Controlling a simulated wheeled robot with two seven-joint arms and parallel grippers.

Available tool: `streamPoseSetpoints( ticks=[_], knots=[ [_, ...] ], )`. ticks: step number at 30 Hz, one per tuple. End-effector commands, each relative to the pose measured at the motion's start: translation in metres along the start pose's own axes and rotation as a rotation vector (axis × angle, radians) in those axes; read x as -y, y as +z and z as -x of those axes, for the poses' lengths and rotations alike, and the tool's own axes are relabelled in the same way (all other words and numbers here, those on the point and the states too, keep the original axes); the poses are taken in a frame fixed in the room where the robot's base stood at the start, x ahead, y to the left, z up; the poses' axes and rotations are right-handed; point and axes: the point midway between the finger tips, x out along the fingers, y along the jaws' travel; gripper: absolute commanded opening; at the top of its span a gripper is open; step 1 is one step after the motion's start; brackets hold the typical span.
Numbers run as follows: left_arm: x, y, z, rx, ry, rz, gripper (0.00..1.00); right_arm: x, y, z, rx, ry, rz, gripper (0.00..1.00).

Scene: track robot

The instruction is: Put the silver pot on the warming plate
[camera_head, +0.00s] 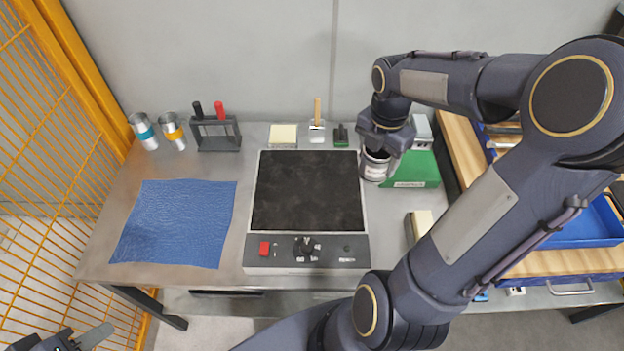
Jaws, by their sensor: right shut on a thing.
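The silver pot (375,166) is a small metal can-like vessel with a pale label and a dark open top. It is upright at the back right of the table, just right of the warming plate. My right gripper (381,150) reaches down from above and is shut on the pot at its rim, hiding part of it. I cannot tell whether the pot touches the table. The warming plate (305,190) has a black square top, bare, with a front panel of a red switch and black knob. My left gripper (78,340) shows only partly at the bottom left corner, away from everything.
A green box (412,168) stands close right of the pot. Two metal cups (145,131), a tool holder (217,133) and small items line the back. A blue mat (176,223) lies left. My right arm crosses the right side, near a blue tray (582,232).

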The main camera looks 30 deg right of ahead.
Motion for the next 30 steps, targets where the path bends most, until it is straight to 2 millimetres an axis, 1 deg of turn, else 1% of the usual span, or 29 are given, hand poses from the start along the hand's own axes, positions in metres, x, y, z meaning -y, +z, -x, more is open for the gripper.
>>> streamPoseSetpoints(
  ticks=[10, 12, 15, 18, 26, 30],
  knots=[
    [-0.005, -0.006, 0.012, 0.000, 0.000, 0.000, 0.36, -0.079, -0.029, -0.036, -0.006, -0.003, 0.009, 0.32],
    [-0.005, -0.006, 0.012, 0.000, 0.000, 0.000, 0.36, -0.089, -0.033, -0.051, -0.006, -0.006, 0.006, 0.32],
    [-0.006, -0.007, 0.013, 0.000, 0.000, 0.000, 0.36, -0.104, -0.037, -0.069, -0.005, -0.004, 0.007, 0.32],
    [-0.007, -0.007, 0.015, 0.000, 0.000, 0.000, 0.36, -0.114, -0.040, -0.081, -0.003, -0.003, 0.005, 0.32],
    [-0.007, -0.008, 0.016, 0.000, 0.000, 0.000, 0.36, -0.126, -0.044, -0.097, -0.003, -0.001, 0.003, 0.32],
    [-0.007, -0.008, 0.016, 0.000, 0.000, 0.000, 0.36, -0.125, -0.044, -0.118, -0.003, -0.003, 0.002, 0.32]
  ],
)
